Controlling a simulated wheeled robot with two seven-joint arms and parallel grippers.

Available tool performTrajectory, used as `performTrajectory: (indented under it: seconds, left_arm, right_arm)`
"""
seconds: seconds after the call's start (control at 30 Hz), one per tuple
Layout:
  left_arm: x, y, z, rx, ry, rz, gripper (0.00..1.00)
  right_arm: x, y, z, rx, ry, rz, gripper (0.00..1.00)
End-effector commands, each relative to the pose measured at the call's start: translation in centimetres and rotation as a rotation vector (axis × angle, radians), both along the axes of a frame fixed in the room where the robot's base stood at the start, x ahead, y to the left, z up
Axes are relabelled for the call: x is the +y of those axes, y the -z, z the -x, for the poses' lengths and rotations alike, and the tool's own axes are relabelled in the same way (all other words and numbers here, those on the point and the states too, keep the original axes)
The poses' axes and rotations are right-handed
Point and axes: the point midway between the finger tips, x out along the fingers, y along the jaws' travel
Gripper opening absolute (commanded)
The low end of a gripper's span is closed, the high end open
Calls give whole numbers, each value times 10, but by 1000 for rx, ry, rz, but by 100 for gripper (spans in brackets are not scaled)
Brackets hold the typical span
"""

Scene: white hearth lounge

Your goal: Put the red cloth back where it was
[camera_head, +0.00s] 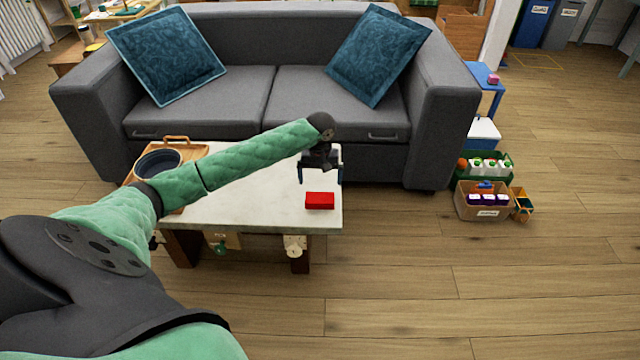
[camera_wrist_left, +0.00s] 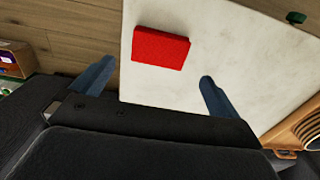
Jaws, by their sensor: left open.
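The red cloth (camera_head: 320,201) is a small, block-like folded piece lying on the white tabletop (camera_head: 250,205) near its front right corner. It also shows in the left wrist view (camera_wrist_left: 160,47), ahead of the fingers and apart from them. My left gripper (camera_head: 321,180) points down just behind the cloth, with its two blue fingers spread. In the left wrist view the left gripper (camera_wrist_left: 152,82) is open with nothing between its fingers. My right gripper is not in either view.
A wooden tray (camera_head: 178,141) with a dark bowl (camera_head: 158,163) stands on the table's left. A grey sofa (camera_head: 270,95) with blue cushions is behind. Crates of goods (camera_head: 482,203) stand on the floor at right. The floor in front is clear.

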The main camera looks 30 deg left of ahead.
Motion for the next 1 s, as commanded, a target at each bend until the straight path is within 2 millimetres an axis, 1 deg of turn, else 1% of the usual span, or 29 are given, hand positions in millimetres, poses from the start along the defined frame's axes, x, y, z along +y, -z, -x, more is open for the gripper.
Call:
performTrajectory:
  seconds: [0.03, 0.1, 0.3, 0.43, 0.87, 1.0]
  left_arm:
    - [0, -6, 0, 0, 1, 0, 100]
    - [0, -17, 0, -1, 1, 1, 100]
    - [0, -31, 0, 1, 1, -1, 100]
    - [0, -34, 0, 1, 0, -1, 100]
    - [0, -34, 0, 1, 0, -1, 100]
    - [0, -34, 0, 1, 28, -1, 100]
  right_arm:
    - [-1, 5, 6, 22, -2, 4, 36]
    - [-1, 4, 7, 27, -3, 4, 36]
    - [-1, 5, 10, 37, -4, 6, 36]
    - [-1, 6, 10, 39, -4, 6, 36]
    - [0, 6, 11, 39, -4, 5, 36]
    - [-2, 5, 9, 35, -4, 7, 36]
